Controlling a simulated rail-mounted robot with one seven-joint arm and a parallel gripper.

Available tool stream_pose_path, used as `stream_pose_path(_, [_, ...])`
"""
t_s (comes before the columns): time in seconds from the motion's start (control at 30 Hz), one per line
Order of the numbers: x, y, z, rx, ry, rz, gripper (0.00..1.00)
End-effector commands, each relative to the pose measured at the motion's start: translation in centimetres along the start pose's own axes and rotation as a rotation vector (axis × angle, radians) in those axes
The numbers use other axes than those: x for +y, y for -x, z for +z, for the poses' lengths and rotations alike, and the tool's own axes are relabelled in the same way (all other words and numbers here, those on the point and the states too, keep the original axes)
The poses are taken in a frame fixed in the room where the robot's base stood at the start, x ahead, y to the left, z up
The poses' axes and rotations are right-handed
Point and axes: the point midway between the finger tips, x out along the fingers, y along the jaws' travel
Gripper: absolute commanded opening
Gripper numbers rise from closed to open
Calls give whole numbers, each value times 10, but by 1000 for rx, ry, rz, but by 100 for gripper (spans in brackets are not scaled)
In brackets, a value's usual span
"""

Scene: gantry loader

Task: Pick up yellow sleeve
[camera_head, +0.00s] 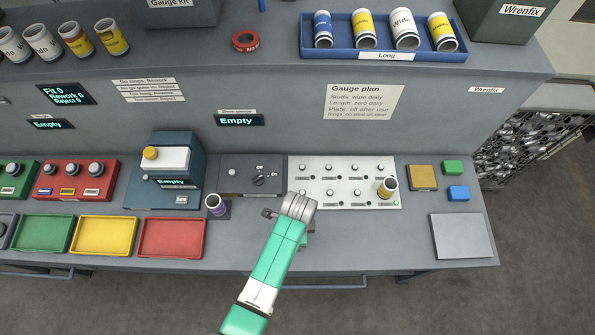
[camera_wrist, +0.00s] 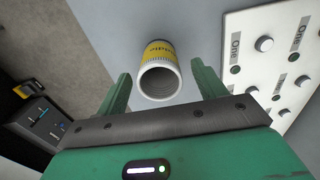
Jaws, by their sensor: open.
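A yellow sleeve (camera_wrist: 158,53) with a white rim shows in the wrist view, its open end facing the camera. It sits on the grey bench, beside the white stud panel (camera_wrist: 268,75). My gripper (camera_wrist: 161,72) is open, with one finger on each side of the sleeve in the picture; I see no contact. In the head view my gripper end (camera_head: 298,207) is by the panel's lower left corner, and my arm seems to hide this sleeve. Another yellow-banded sleeve (camera_head: 388,187) stands at the panel's lower right.
A blue tray (camera_head: 385,54) of several sleeves is on the upper shelf. Green (camera_head: 42,234), yellow (camera_head: 104,236) and red (camera_head: 172,238) trays line the bench's front left. A grey plate (camera_head: 462,236) lies at the right.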

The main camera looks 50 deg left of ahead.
Motion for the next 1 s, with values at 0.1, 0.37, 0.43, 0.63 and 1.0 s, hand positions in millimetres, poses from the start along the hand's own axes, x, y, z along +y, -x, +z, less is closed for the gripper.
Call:
stream_pose_path(0.1, [0, -22, 2, -1, -1, 2, 70])
stream_pose_path(0.37, [0, -31, 1, 0, -1, -2, 70])
stream_pose_path(0.43, [0, -31, 1, 0, -1, -1, 68])
stream_pose_path(0.63, [0, -31, 1, 0, -1, -1, 29])
stream_pose_path(1.0, [0, -28, 1, 1, -1, -2, 10])
